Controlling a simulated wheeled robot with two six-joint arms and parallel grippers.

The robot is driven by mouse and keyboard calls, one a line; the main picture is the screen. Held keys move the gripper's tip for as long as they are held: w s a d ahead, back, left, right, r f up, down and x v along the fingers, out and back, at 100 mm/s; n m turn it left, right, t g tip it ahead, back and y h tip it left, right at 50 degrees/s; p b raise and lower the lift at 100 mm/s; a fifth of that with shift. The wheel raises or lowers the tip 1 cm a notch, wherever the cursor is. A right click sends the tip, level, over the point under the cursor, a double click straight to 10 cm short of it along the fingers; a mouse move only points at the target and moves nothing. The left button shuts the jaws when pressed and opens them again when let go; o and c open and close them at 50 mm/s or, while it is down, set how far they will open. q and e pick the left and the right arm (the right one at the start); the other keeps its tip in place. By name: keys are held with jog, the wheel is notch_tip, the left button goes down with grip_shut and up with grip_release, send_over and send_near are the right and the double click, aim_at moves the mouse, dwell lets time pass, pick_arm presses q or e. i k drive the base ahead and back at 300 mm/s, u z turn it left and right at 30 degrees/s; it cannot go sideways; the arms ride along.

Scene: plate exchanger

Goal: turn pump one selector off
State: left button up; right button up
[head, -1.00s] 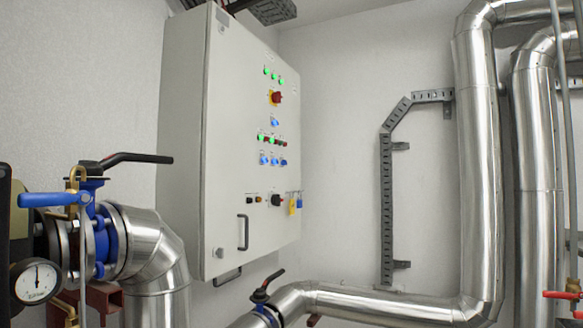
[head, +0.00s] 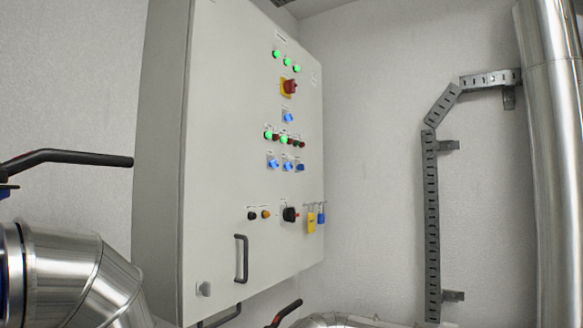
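A pale grey control cabinet (head: 225,130) hangs on the wall in the middle of the head view. A row of blue selector knobs sits below a row of green and red lamps: a left one (head: 272,164), a middle one (head: 287,166) and a darker right one (head: 300,167). The labels are too small to read, so I cannot tell which selector is pump one. Neither of my grippers shows.
A silver pipe (head: 75,270) and a black valve lever (head: 70,157) stand at the left, near the cabinet. A yellow padlock (head: 311,223) hangs at the cabinet's right edge. A vertical silver pipe (head: 556,190) stands at the right. A black door handle (head: 241,258) sticks out low.

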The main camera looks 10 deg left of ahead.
aim_at(272, 163)
jog(key=z, duration=0.15)
jog(key=i, duration=2)
jog(key=z, duration=0.15)
